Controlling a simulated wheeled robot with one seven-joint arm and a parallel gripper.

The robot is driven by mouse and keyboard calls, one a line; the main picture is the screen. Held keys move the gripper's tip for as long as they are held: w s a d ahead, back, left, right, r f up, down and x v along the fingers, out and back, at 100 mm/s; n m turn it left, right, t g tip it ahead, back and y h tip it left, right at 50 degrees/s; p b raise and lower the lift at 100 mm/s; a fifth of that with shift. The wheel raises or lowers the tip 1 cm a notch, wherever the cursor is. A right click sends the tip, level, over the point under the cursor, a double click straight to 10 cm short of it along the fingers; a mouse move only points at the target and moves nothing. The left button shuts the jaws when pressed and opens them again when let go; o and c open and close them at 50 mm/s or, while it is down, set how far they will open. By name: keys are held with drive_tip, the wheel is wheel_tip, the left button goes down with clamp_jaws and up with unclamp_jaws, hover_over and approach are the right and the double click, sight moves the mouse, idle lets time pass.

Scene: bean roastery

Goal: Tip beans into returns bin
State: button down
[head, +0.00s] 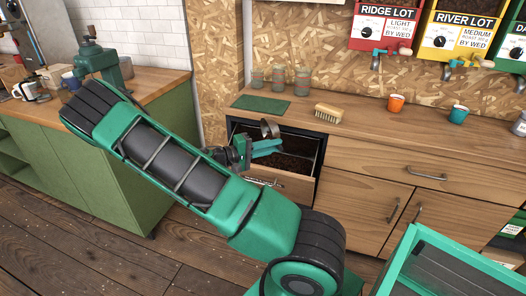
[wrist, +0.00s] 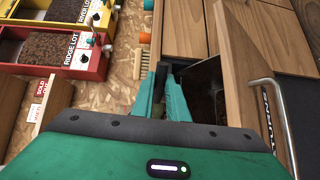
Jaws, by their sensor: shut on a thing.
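My gripper (head: 266,147) is shut on a small grey metal cup or scoop (head: 270,128), held tilted over the pulled-out bin in the head view. The fingers partly hide it, and I cannot see whether beans are inside. In the wrist view my gripper (wrist: 163,88) has its fingers close together, with the held thing mostly hidden. The returns bin is an open drawer with a wooden front (head: 288,184) and dark beans inside. It also shows in the wrist view (wrist: 238,75), with a bar handle and partly readable lettering.
A green mat (head: 261,104), a brush (head: 328,113), an orange cup (head: 396,103) and a teal cup (head: 458,114) sit on the wooden counter (head: 365,128). Several glasses stand behind the mat. Bean dispensers, including Ridge Lot (head: 385,25), hang above. A green cabinet (head: 90,178) stands left.

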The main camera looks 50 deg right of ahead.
drive_tip(key=shift+w+a+f+g+h+b, duration=0.25)
drive_tip(key=shift+h+b, duration=0.35)
drive_tip(key=shift+b, duration=0.35)
drive_tip(key=shift+a+f+g+h+b, duration=0.1)
drive_tip(key=shift+a+g+h+b, duration=0.2)
drive_tip(key=shift+h+b, duration=0.45)
idle(1.1)
drive_tip(key=shift+s+d+r+t+y, duration=0.25)
drive_tip(key=shift+d+t+y, duration=0.2)
drive_tip(key=shift+y, duration=0.5)
drive_tip(key=shift+s+d+r+t+y, duration=0.25)
drive_tip(key=shift+d+y, duration=0.25)
drive_tip(key=shift+y, duration=0.4)
